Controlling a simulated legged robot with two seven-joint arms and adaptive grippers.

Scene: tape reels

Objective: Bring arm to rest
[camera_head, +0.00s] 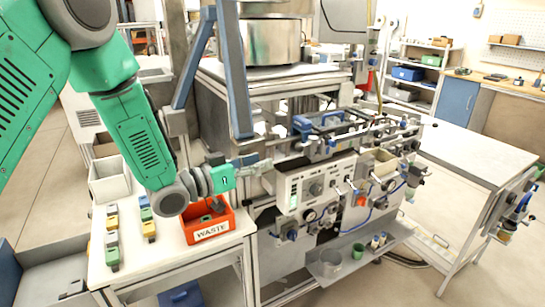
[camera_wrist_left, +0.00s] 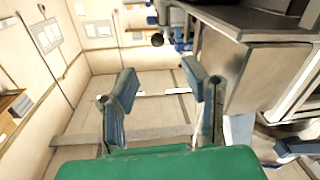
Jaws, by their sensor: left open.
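My left arm, green with grey joints, comes in from the upper left of the head view. It bends down over the white side table, and its left gripper (camera_head: 262,165) points right toward the machine, just above and beyond the orange waste box. The gripper is small there, and I cannot tell whether it touches the machine. In the left wrist view the two blue-grey fingers (camera_wrist_left: 160,82) stand apart with nothing between them, so it is open and empty. My right gripper is not seen in either view.
The white table (camera_head: 180,258) holds an orange box marked WASTE (camera_head: 212,230), a white bin (camera_head: 108,182) and rows of small coloured blocks (camera_head: 111,240). The machine (camera_head: 315,185), with knobs and hoses, stands close on the right. Another white table (camera_head: 475,150) is further right.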

